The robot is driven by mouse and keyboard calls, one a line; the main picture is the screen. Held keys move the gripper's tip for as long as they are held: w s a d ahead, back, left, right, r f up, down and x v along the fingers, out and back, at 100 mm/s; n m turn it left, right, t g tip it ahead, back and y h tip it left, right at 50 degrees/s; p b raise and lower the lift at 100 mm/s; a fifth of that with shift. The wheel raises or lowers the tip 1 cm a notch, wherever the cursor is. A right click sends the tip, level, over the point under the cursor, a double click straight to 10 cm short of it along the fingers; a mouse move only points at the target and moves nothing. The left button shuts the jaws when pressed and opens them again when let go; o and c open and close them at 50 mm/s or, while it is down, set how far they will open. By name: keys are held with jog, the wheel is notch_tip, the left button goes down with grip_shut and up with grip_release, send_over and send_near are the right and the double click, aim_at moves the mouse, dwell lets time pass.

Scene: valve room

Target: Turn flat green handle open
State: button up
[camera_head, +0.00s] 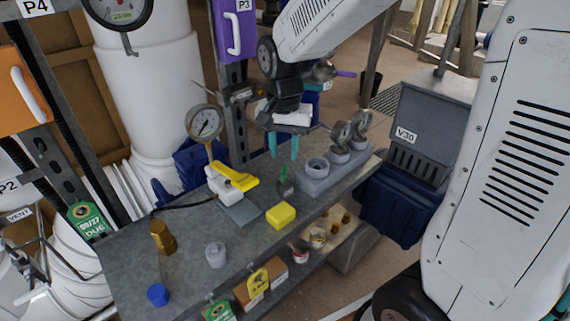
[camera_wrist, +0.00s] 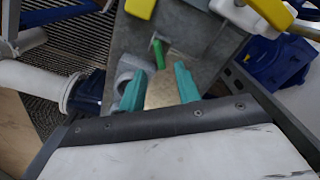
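The flat green handle (camera_head: 284,173) is a small upright green piece on the grey bench, left of a grey block with round sockets. In the wrist view the green handle (camera_wrist: 158,53) shows just beyond my fingertips, roughly midway between them. My gripper (camera_head: 283,152) has two teal fingers pointing down, spread apart, above the handle in the head view. It also shows in the wrist view (camera_wrist: 158,76), open, with nothing seen gripped. I see no contact with the handle. The handle's lower part and its valve are too small to make out.
The grey block (camera_head: 318,186) with round fittings stands close on the right. The bench (camera_head: 190,272) has bare room at front.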

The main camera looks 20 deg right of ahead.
aim_at(284, 170)
notch_tip(284, 170, down, 5)
jog(key=shift+f, duration=0.2)
grip_shut()
